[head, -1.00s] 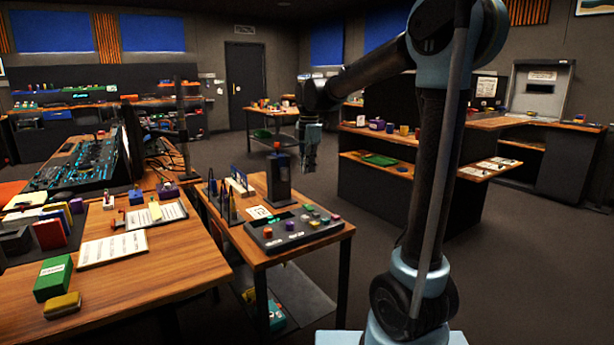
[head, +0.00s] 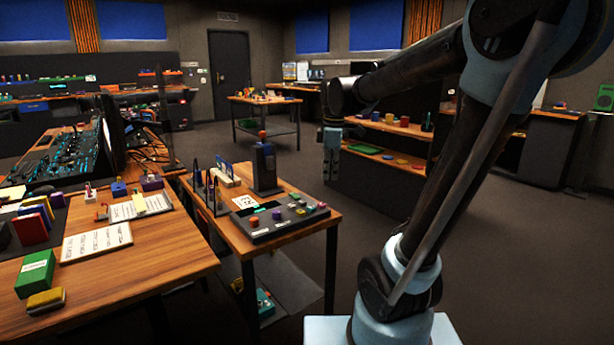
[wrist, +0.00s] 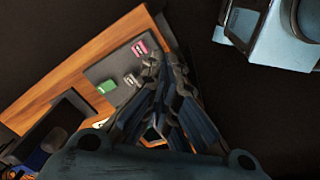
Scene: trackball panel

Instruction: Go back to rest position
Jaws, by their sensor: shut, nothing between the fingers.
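My gripper (head: 330,172) hangs fingers down beyond the right edge of the small wooden table (head: 285,248), over open floor. In the wrist view my gripper (wrist: 152,62) has its fingers together, with nothing held. The trackball panel (head: 275,224), a dark box with coloured buttons, sits on that table. A dark upright post with an orange ball on top (head: 264,168) stands behind the panel.
A larger wooden desk (head: 150,262) at left holds papers, a green box (head: 35,273) and coloured books. A dark shelf unit (head: 355,185) with cups stands behind my gripper. A far table (head: 265,100) stands by the door. The floor right of the small table is clear.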

